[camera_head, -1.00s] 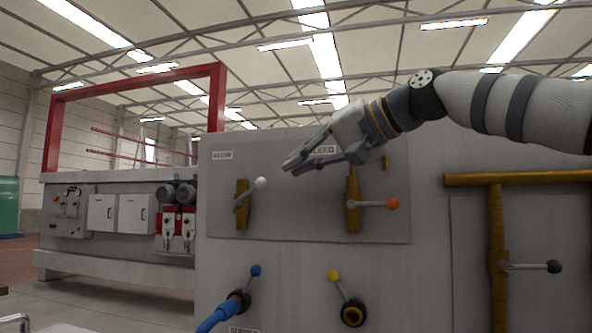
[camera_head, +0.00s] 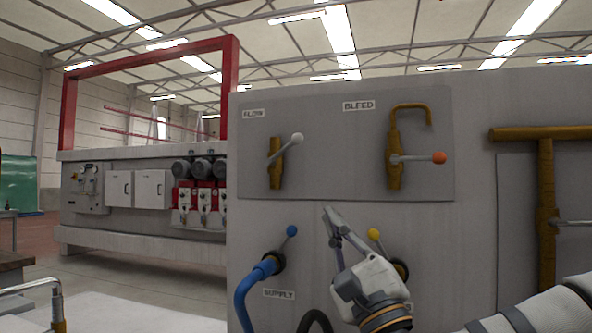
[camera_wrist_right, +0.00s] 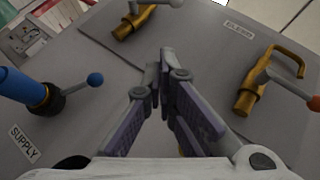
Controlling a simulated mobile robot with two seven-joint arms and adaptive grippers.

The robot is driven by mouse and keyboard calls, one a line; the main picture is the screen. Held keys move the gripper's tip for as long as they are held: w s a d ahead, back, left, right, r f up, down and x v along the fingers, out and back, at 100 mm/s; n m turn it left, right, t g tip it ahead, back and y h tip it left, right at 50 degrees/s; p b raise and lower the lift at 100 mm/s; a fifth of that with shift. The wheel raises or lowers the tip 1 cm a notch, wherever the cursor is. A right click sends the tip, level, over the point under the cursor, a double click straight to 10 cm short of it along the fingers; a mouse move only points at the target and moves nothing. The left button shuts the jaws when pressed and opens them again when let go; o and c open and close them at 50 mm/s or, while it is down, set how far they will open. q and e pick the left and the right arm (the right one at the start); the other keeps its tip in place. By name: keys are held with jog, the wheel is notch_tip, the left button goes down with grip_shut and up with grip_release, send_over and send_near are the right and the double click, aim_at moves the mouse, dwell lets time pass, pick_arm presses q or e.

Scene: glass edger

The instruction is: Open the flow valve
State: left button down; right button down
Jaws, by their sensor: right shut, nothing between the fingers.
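The flow valve (camera_head: 275,172) is a brass valve under the FLOW label (camera_head: 254,114), on the upper left of the grey panel. Its grey lever slants up to the right and ends in a white knob (camera_head: 297,139). My right gripper (camera_head: 331,218) is below and to the right of this valve, apart from it. It points up, its fingers shut and empty. In the right wrist view, the fingertips (camera_wrist_right: 166,62) meet, and the flow valve (camera_wrist_right: 132,22) shows at the top, its knob cut off. My left gripper is not in view.
The bleed valve (camera_head: 394,170) with an orange knob (camera_head: 439,157) is to the right of the flow valve. The blue supply knob (camera_head: 291,231) is below it. A yellow knob (camera_head: 374,234) is close beside my right gripper, which partly hides its valve.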

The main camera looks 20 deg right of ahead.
aim_at(284, 149)
jog(key=x, duration=0.9)
jog(key=shift+s+r+p, duration=0.2)
jog(key=shift+r+p, duration=0.1)
jog(key=shift+w+a+r+y+p, duration=0.1)
jog(key=shift+a+r+y+p, duration=0.1)
jog(key=shift+a+r, duration=0.3)
jog(key=shift+w+a+r+y+p, duration=0.15)
jog(key=shift+a+r, duration=0.15)
jog(key=shift+r, duration=0.45)
jog(key=shift+w+a+r, duration=0.15)
jog(key=shift+a+r, duration=0.2)
jog(key=shift+a, duration=0.05)
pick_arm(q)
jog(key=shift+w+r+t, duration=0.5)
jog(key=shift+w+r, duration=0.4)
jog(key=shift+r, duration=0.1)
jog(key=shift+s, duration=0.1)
pick_arm(e)
jog(key=shift+w+f, duration=0.1)
